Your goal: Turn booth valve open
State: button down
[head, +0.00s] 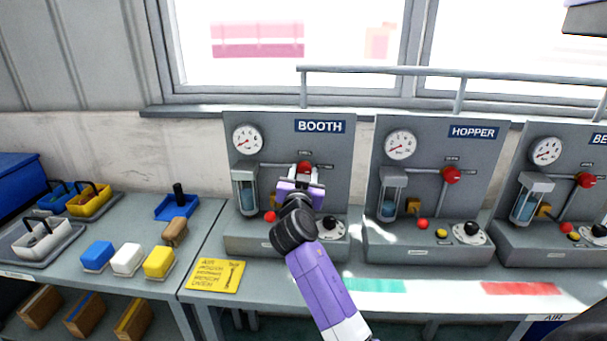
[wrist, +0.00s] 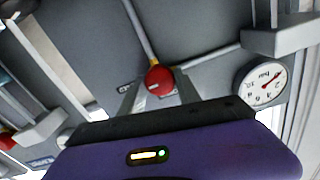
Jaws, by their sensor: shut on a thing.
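The booth panel (head: 340,150) is the leftmost of the grey panels under the window. Its red valve knob (head: 304,167) sits at the right end of a thin grey pipe, below the BOOTH label (head: 320,126). My gripper (head: 303,180) is in front of this knob and partly hides it. In the wrist view the red knob (wrist: 159,78) shows between the two fingers, and my gripper (wrist: 160,92) is shut on it. The valve's small lettering is too small to read.
The booth's round gauge (head: 248,140) and glass cylinder (head: 245,190) are left of the valve. The hopper panel (head: 430,140) with its own red knob (head: 450,174) stands to the right. A yellow note (head: 218,276) lies on the bench, with blocks further left.

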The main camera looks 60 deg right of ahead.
jog(key=n, duration=0.4)
jog(key=n+p, duration=0.1)
jog(key=n, duration=0.3)
jog(key=shift+n, duration=0.3)
jog(key=n+p, duration=0.3)
jog(key=n, duration=0.2)
jog(key=shift+r, duration=0.1)
jog(key=shift+n+p, duration=0.85)
jog(key=shift+n, duration=1.15)
jog(key=c, duration=0.9)
grip_release()
jog(key=shift+o, duration=0.2)
